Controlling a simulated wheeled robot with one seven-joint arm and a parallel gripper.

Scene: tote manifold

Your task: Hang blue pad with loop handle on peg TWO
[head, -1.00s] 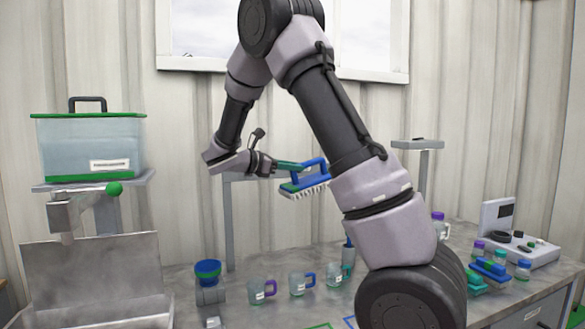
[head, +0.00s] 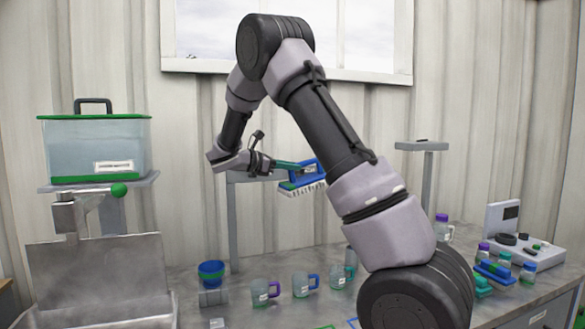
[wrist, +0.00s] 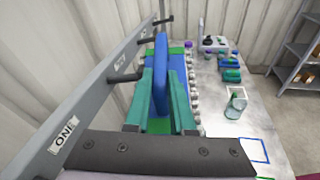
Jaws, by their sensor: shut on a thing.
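The blue pad (head: 302,188) has a loop handle (head: 312,173) on top and a row of white bristle-like tufts below. My gripper (head: 292,166) is shut on the handle. In the wrist view the gripper's teal fingers (wrist: 161,100) stand on both sides of the blue handle (wrist: 162,65), with the pad (wrist: 180,90) beneath. The rail (wrist: 92,90) runs along the left, with the label ONE (wrist: 63,134) nearest. Peg TWO (wrist: 127,77) juts out by the second, small label, just left of the fingers. I cannot tell whether its tip enters the loop.
Two farther pegs (wrist: 147,39) stick out along the rail. A lidded bin (head: 95,148) is at the left, and a corrugated wall (head: 470,120) is behind.

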